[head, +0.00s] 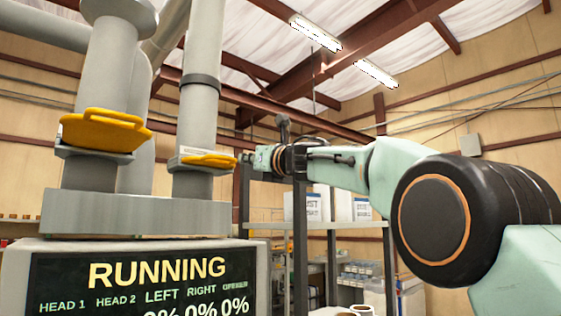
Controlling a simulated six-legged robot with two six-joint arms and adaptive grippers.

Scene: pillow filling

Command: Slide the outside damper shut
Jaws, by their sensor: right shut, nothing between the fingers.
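Two yellow damper plates sit in slots on grey vertical pipes above the machine. The left damper plate (104,130) looks larger and juts out toward me. The right damper plate (209,160) shows as a thin yellow edge at its collar. I cannot tell from the picture which one is the outside damper. My right gripper (249,158) is shut and empty, with its tips just right of the right damper plate. Whether the tips touch the plate or its collar is unclear. My left gripper is out of view.
The machine's screen (140,282) reads RUNNING, with 0% values partly cut off below. Grey pipes (200,90) rise on the left. A shelf rack (300,240) with white labelled bins (340,204) stands behind my right arm.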

